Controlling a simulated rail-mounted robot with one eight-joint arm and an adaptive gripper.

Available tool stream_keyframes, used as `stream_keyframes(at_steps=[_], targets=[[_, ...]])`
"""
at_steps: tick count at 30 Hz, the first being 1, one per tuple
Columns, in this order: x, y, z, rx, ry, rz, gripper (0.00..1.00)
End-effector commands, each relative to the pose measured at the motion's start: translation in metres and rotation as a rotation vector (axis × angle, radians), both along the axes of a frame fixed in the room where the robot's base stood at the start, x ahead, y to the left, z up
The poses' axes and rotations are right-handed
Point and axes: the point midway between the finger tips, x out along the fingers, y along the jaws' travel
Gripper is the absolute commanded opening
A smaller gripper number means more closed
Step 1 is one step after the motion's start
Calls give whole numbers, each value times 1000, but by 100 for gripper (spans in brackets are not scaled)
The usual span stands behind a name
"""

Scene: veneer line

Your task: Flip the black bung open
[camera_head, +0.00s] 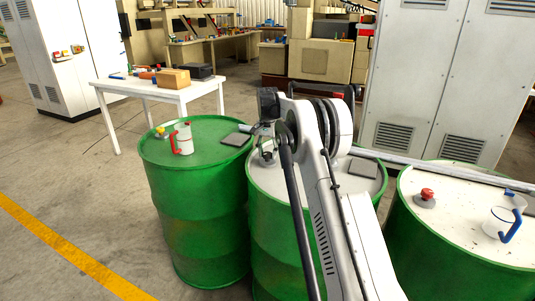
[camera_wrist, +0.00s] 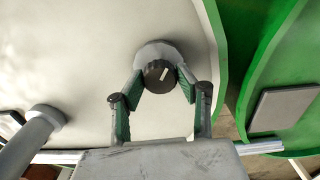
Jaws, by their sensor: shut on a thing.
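The black bung (camera_wrist: 158,73) is a round dark cap with a white mark on its face, set on a grey collar (camera_wrist: 170,50) on the pale top of the middle green drum. My gripper (camera_wrist: 161,86) is shut on it, one green-padded finger on each side. In the head view my gripper (camera_head: 264,150) is over the far left part of the middle drum's top (camera_head: 290,179). My arm and gripper hide most of the bung there.
The left drum (camera_head: 196,210) carries a red-handled jug (camera_head: 183,140), a yellow bung (camera_head: 160,132) and a dark plate (camera_head: 236,139). The right drum (camera_head: 450,248) carries a red bung (camera_head: 427,195) and a blue-handled jug (camera_head: 500,222). A grey plate (camera_head: 362,168) lies right of my arm. A white table (camera_head: 150,91) stands behind.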

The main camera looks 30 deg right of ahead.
Motion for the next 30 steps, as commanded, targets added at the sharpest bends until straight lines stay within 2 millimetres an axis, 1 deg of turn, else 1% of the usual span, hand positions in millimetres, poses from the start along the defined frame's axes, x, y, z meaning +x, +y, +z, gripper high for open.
stream_keyframes(at_steps=[1,3,5,12,16,20,27,30], targets=[[0,0,0,-1,-1,-1,36],[0,0,0,-1,-1,0,45],[0,0,0,0,0,0,52],[0,0,1,0,0,0,52],[0,0,8,0,0,1,52],[0,0,26,0,0,0,52],[0,0,74,0,0,0,52],[0,0,91,0,0,0,52]])
